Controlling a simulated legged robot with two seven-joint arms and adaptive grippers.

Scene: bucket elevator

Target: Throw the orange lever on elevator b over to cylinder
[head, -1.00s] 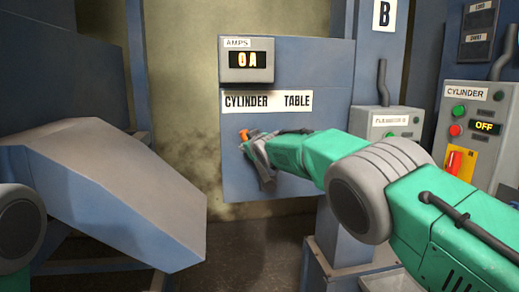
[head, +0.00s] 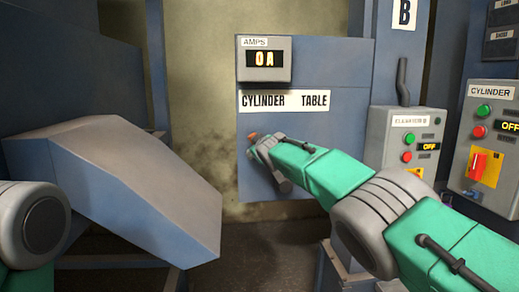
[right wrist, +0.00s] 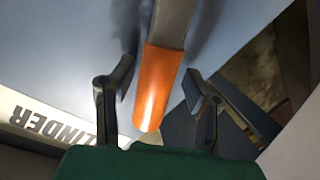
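The orange lever (head: 252,136) shows as a small orange tip below the word CYLINDER on the blue panel (head: 345,140). My right gripper (head: 260,148) is at the lever and hides most of it. In the right wrist view, the lever's orange grip (right wrist: 154,92) with its grey shaft lies between the two spread fingers of my right gripper (right wrist: 158,98). Gaps show on both sides, so the gripper is open around it. My left gripper is out of view; only part of that arm shows at the left edge.
An amps meter (head: 264,61) reading 0A sits above the CYLINDER TABLE label (head: 284,101). Control boxes (head: 403,135) and (head: 487,140) with buttons and OFF displays stand to the right. A grey-topped blue chute (head: 120,175) fills the lower left.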

